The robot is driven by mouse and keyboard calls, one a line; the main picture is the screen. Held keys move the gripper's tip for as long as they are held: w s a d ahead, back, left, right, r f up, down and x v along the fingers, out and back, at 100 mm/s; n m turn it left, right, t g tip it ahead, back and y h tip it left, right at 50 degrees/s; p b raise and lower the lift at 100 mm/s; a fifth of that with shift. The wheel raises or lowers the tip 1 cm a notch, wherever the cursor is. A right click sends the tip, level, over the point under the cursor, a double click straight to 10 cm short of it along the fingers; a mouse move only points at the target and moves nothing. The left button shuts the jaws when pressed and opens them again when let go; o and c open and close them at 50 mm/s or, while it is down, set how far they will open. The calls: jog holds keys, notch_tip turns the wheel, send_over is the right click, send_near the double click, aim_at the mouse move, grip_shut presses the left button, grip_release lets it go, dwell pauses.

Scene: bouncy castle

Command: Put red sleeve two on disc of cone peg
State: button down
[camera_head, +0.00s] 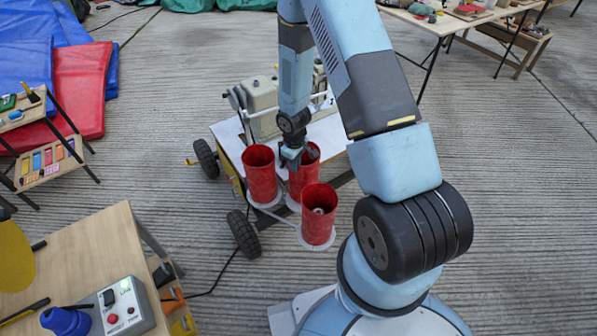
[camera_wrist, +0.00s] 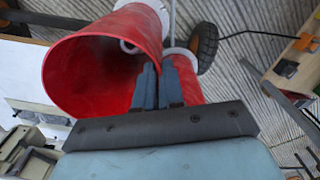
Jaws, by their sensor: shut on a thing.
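Three red sleeves stand close together in the head view: a left one (camera_head: 261,178), a middle one (camera_head: 303,182) and a front one (camera_head: 318,228). My gripper (camera_head: 291,160) is shut on the rim of the middle sleeve. In the wrist view my fingers (camera_wrist: 158,88) pinch the wall of a large, open red sleeve (camera_wrist: 85,75), with another red sleeve (camera_wrist: 187,82) behind. A pale peg tip (camera_head: 318,211) shows inside the front sleeve. White discs show at the sleeve bases, one under the front sleeve (camera_head: 318,246). I cannot tell whether the held sleeve touches its disc.
A wheeled cart with a beige machine (camera_head: 262,98) stands behind the sleeves; its black wheel (camera_head: 243,234) is left of them. A wooden table with a button box (camera_head: 122,308) is at lower left. Blue and red mats (camera_head: 80,88) lie upper left. Concrete floor is open on the right.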

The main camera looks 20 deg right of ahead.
aim_at(303, 174)
notch_tip(303, 174, down, 4)
dwell(0.4)
jog(key=c, duration=1.2)
grip_release()
jog(key=shift+f, duration=0.1)
jog(key=shift+c, duration=0.2)
